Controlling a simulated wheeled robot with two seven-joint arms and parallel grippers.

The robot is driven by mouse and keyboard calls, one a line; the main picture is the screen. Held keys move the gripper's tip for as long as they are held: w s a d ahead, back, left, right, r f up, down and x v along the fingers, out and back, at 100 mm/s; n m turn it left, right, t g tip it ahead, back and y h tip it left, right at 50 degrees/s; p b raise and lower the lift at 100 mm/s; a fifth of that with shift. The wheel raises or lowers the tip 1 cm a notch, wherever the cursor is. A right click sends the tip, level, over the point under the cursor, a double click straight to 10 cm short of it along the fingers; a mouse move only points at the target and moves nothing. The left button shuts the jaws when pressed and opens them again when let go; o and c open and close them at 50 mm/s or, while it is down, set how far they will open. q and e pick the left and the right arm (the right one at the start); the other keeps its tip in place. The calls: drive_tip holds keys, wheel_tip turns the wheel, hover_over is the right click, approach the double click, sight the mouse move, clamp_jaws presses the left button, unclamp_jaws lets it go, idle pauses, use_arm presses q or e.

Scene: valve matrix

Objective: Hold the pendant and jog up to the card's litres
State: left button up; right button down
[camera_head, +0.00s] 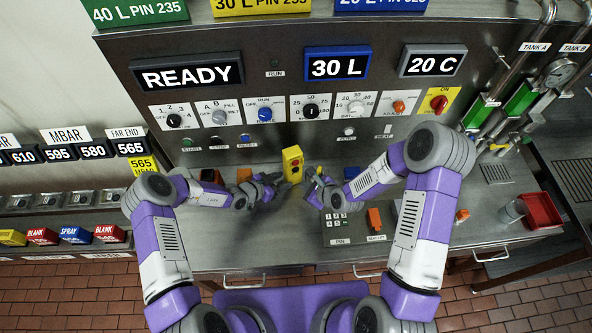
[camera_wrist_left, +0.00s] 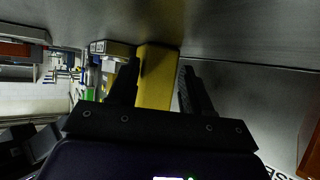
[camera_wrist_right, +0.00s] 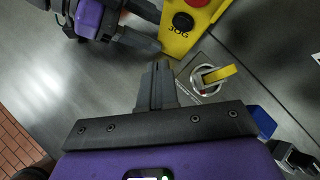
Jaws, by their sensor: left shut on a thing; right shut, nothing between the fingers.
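The yellow pendant (camera_head: 293,165) stands upright at the middle of the bench. My left gripper (camera_head: 279,181) is shut on the pendant, whose yellow side shows between the fingers in the left wrist view (camera_wrist_left: 158,80). In the right wrist view the pendant (camera_wrist_right: 178,42) shows a black button marked JOG and part of a red one. My right gripper (camera_head: 313,178) is shut and empty; its fingertips (camera_wrist_right: 162,66) are close to the pendant's lower end, and contact cannot be told. The blue-framed display (camera_head: 337,64) reads 30 L. The cards at the top include a yellow one (camera_head: 262,5) reading 30 L PIN 235.
A display (camera_head: 187,75) reads READY and another (camera_head: 432,61) reads 20 C. A row of knobs (camera_head: 311,111) runs below them. A keypad (camera_head: 337,219) lies on the bench near my right gripper. A yellow-handled switch (camera_wrist_right: 217,74) sits beside the pendant. A red tray (camera_head: 541,211) stands far right.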

drive_tip(key=shift+w+a, duration=0.25)
drive_tip(key=shift+w, duration=0.5)
drive_tip(key=shift+w+a, duration=0.25)
drive_tip(key=shift+w, duration=0.5)
idle(0.9)
drive_tip(key=shift+w+a, duration=0.15)
drive_tip(key=shift+w, duration=0.25)
drive_tip(key=shift+w+a, duration=0.2)
drive_tip(key=shift+w, duration=0.3)
idle(1.9)
drive_tip(key=shift+s, duration=0.1)
idle(1.0)
drive_tip(key=shift+s+d, duration=0.35)
drive_tip(key=shift+s, duration=0.45)
drive_tip(key=shift+s, duration=0.1)
drive_tip(key=shift+s+d, duration=0.25)
drive_tip(key=shift+s, duration=0.5)
drive_tip(key=shift+s+d, duration=0.3)
drive_tip(key=shift+s, duration=0.5)
drive_tip(key=shift+s+d, duration=0.25)
drive_tip(key=shift+s, duration=0.5)
